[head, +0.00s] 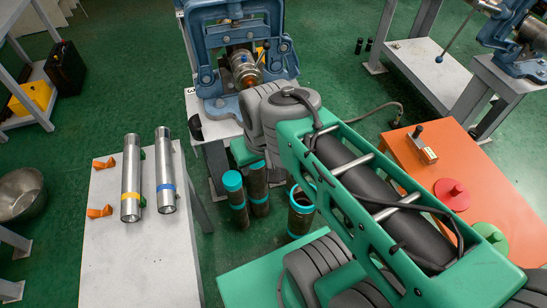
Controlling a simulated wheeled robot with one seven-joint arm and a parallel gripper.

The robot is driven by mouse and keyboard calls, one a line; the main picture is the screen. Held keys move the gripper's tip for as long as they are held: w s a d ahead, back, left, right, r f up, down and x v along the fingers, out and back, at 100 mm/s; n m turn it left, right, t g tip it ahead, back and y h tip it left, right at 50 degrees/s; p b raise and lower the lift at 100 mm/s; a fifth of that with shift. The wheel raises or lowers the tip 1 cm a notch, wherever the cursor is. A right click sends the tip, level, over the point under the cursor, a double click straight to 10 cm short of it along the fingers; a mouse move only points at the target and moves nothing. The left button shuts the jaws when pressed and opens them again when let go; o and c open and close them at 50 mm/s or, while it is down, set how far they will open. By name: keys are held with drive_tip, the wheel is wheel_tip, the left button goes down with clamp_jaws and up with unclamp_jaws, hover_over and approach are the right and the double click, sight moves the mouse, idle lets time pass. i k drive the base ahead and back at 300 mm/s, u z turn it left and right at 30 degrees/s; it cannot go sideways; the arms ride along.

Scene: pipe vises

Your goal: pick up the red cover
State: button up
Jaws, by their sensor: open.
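The red cover (451,194) is a round disc with a knob on top. It lies on the orange table (405,158) at the right in the head view, uncovered and in full sight. My green and grey arm reaches from the lower right up to the middle, to the left of the red cover. My gripper cannot be made out in this view.
A blue vise (235,35) stands at the back. Two metal pipes (131,178) lie on the white table (100,258) at left. Dark teal-banded cylinders (258,190) stand between.

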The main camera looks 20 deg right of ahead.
sight(454, 194)
drive_tip(key=u, duration=0.1)
drive_tip(key=k, duration=1.2)
drive_tip(key=z, duration=1.9)
drive_tip(key=i, duration=0.5)
